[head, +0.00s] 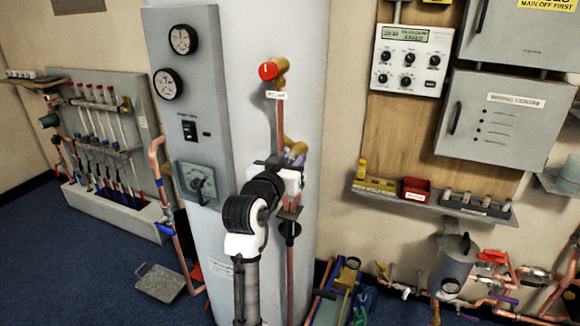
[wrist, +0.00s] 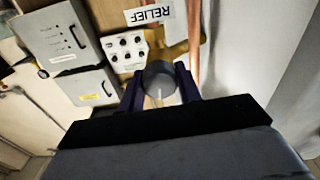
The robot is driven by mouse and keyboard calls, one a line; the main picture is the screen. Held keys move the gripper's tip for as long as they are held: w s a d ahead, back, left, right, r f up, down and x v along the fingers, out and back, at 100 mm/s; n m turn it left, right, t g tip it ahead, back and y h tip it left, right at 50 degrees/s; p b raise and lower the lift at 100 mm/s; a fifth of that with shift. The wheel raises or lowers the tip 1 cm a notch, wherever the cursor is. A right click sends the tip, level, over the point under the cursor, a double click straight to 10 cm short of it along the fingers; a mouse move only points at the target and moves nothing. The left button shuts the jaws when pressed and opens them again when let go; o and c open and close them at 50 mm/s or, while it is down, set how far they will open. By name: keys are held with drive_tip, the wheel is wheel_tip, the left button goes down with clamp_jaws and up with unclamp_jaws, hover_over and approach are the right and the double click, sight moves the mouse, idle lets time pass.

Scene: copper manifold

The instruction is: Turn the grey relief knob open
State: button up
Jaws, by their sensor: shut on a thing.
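The grey relief knob (wrist: 160,76) sits between the two dark fingers of my gripper (wrist: 160,88) in the wrist view, one finger on each side of it. My gripper is shut on the knob. A pale line shows on the knob's face. The RELIEF label (wrist: 149,15) appears upside down above the knob in that view. In the head view my gripper (head: 284,168) is at the front of the white cylinder, just below a brass fitting (head: 293,144). The knob is hidden behind my gripper there.
A red knob (head: 267,71) on a brass valve is higher on the same copper pipe (head: 280,122). A grey panel with gauges (head: 190,105) is close on the left. A shelf (head: 430,204) and a white control box (head: 409,60) are on the right wall.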

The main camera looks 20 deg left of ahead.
drive_tip(key=m+b, duration=0.1)
drive_tip(key=b, duration=0.1)
drive_tip(key=m+b, duration=0.3)
drive_tip(key=m, duration=0.1)
drive_tip(key=shift+d+f+b, duration=0.1)
drive_tip(key=shift+f+b, duration=0.15)
drive_tip(key=shift+b, duration=0.15)
drive_tip(key=m+b, duration=0.4)
drive_tip(key=m, duration=0.1)
drive_tip(key=shift+r, duration=0.15)
drive_tip(key=shift+m, duration=0.3)
drive_tip(key=shift+r, duration=0.1)
drive_tip(key=o, duration=1)
drive_tip(key=shift+s, duration=0.15)
drive_tip(key=s+b, duration=0.2)
drive_tip(key=s, duration=1.1)
drive_tip(key=shift+s+a+b, duration=0.2)
drive_tip(key=shift+s+b, duration=0.1)
